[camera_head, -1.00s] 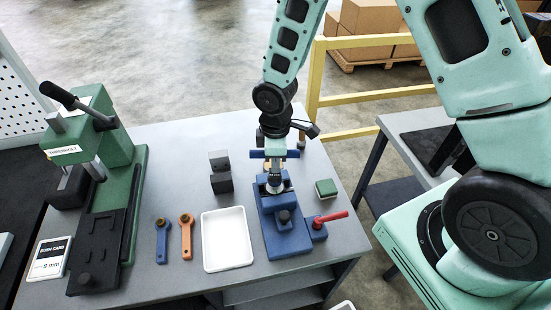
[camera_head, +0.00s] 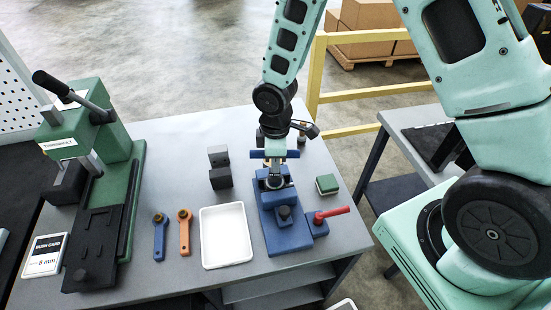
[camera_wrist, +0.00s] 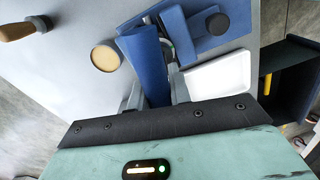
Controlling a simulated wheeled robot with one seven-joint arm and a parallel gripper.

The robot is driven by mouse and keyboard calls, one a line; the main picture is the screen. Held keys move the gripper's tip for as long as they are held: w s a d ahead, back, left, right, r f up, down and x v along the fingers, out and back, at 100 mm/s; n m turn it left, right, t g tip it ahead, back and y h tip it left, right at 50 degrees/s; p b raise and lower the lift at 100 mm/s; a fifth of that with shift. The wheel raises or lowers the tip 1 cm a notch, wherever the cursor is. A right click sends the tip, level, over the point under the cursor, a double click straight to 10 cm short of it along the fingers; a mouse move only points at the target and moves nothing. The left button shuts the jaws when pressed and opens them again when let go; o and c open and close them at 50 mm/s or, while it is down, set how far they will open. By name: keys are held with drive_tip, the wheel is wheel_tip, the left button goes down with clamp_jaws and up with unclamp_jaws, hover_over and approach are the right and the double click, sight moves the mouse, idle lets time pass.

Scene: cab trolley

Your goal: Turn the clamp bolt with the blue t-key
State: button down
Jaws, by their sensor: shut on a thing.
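The blue t-key (camera_head: 259,154) has its crossbar held by my gripper (camera_head: 275,173), which points down over the back end of the blue clamp fixture (camera_head: 288,236). In the wrist view the blue bar of the key (camera_wrist: 148,62) lies between the fingers (camera_wrist: 152,95), which are shut on it. The fixture also shows in the wrist view (camera_wrist: 200,48), just beyond the bar. A grey metal ring or collar (camera_head: 275,182) shows below my gripper at the fixture. My gripper hides the key's lower end and the bolt, so I cannot tell whether they are engaged.
A white tray (camera_head: 226,236), an orange wrench (camera_head: 184,234) and a blue wrench (camera_head: 160,236) lie left of the fixture. A red handle (camera_head: 333,213) sticks out on its right, near a green block (camera_head: 327,184). A green press (camera_head: 105,150) stands at the left.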

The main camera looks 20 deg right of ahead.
drive_tip(key=shift+f+m+b, duration=0.1)
drive_tip(key=shift+m+b, duration=0.4)
drive_tip(key=shift+m, duration=0.6)
drive_tip(key=m, duration=0.3)
drive_tip(key=shift+b, duration=0.3)
drive_tip(key=shift+a+m, duration=0.1)
drive_tip(key=shift+m, duration=0.8)
drive_tip(key=m, duration=0.3)
drive_tip(key=shift+b, duration=0.35)
